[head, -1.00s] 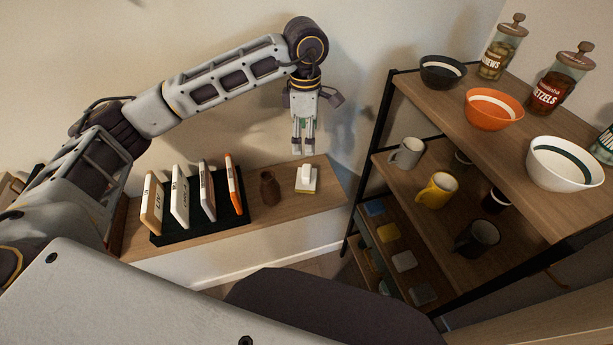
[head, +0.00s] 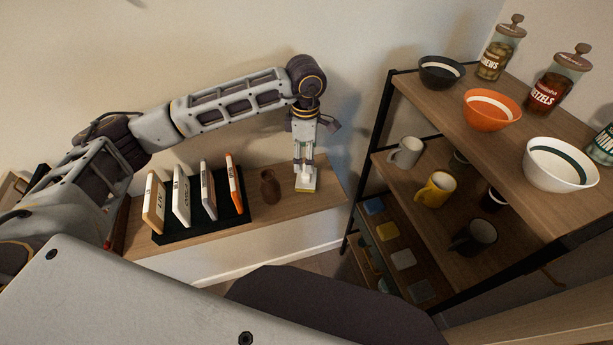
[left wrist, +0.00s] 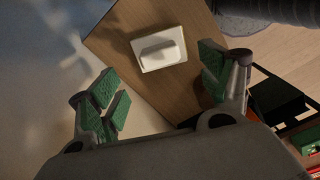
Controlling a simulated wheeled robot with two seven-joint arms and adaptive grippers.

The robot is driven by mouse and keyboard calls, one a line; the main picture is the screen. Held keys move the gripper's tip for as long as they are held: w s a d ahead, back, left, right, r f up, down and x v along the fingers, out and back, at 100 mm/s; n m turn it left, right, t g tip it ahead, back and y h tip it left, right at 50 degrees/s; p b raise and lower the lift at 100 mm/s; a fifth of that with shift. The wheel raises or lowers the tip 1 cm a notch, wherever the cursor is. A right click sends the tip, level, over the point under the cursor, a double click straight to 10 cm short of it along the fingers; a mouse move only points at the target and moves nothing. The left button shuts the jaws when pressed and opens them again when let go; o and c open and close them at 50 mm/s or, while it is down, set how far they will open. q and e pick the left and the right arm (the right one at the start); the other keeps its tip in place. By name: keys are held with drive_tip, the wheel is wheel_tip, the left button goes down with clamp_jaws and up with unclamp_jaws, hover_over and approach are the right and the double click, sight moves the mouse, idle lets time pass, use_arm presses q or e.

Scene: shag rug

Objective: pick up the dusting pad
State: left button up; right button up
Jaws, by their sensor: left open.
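The dusting pad (head: 306,185) is a small white block with a raised grip and a yellowish lower edge, lying on the wooden ledge. It also shows in the left wrist view (left wrist: 159,48), as a white rectangle with a ridge, beyond the fingertips. My left gripper (head: 305,172) points down right at the pad in the head view, and its fingers cover part of it. In the left wrist view the green-padded fingers (left wrist: 158,88) are wide apart with nothing between them. My right gripper is not in view.
A brown vase (head: 270,187) stands just left of the pad. Several upright books sit on a black tray (head: 203,228) farther left. A shelf rack (head: 375,150) with bowls, jars and mugs stands to the right. Bare ledge (head: 330,190) lies right of the pad.

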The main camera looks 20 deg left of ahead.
sight(306, 176)
use_arm(q)
drive_tip(key=shift+f, duration=0.9)
drive_tip(key=shift+f+p, duration=0.3)
drive_tip(key=shift+f, duration=0.15)
wheel_tip(306, 176, down, 3)
drive_tip(key=shift+r+p, duration=0.2)
drive_tip(key=shift+p, duration=0.25)
drive_tip(key=shift+f, duration=0.85)
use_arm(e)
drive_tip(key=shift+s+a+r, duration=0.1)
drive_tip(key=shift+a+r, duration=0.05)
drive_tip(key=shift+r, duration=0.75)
use_arm(q)
drive_tip(key=shift+d, duration=0.1)
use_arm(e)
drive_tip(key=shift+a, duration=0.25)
use_arm(q)
drive_tip(key=c, duration=1.2)
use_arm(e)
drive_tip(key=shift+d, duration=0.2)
